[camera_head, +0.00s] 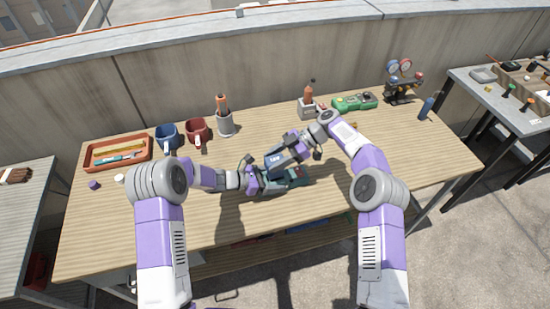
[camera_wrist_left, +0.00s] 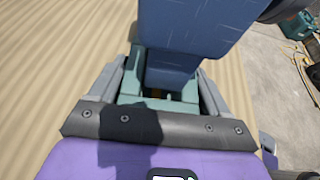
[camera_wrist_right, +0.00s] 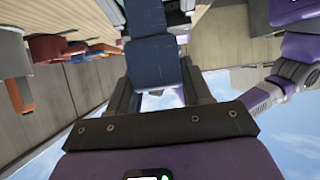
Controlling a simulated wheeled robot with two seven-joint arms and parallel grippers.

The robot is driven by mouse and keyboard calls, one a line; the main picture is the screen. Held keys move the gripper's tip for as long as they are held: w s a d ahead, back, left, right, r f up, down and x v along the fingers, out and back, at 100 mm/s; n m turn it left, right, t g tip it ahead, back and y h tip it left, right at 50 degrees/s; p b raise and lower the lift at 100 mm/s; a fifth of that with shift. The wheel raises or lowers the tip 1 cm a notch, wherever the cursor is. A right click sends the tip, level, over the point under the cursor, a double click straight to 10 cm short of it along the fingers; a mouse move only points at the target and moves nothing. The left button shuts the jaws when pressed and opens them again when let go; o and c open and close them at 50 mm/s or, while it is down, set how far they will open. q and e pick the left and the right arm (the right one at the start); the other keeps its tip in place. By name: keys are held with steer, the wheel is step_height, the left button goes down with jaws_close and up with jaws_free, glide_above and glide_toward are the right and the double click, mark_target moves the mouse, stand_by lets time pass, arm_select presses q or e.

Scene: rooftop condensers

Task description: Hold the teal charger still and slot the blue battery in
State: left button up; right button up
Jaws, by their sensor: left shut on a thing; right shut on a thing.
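The teal charger (camera_head: 297,175) lies on the wooden table near its middle. My left gripper (camera_head: 268,182) is shut on the charger; in the left wrist view the charger (camera_wrist_left: 127,88) sits between the fingers. The blue battery (camera_head: 274,159) is tilted just above the charger. My right gripper (camera_head: 284,153) is shut on the battery, which also shows between its fingers in the right wrist view (camera_wrist_right: 153,62). In the left wrist view the battery (camera_wrist_left: 190,25) covers much of the charger, its lower end at or in the slot. I cannot tell how deep it sits.
The table's front left is clear.

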steer(key=shift+f, duration=1.15)
stand_by(0.5)
steer(key=shift+f, duration=0.4)
steer(key=shift+f, duration=0.6)
stand_by(0.4)
steer(key=o, duration=1.3)
steer(key=shift+v, duration=3.75)
arm_select(q)
steer(key=o, duration=1.4)
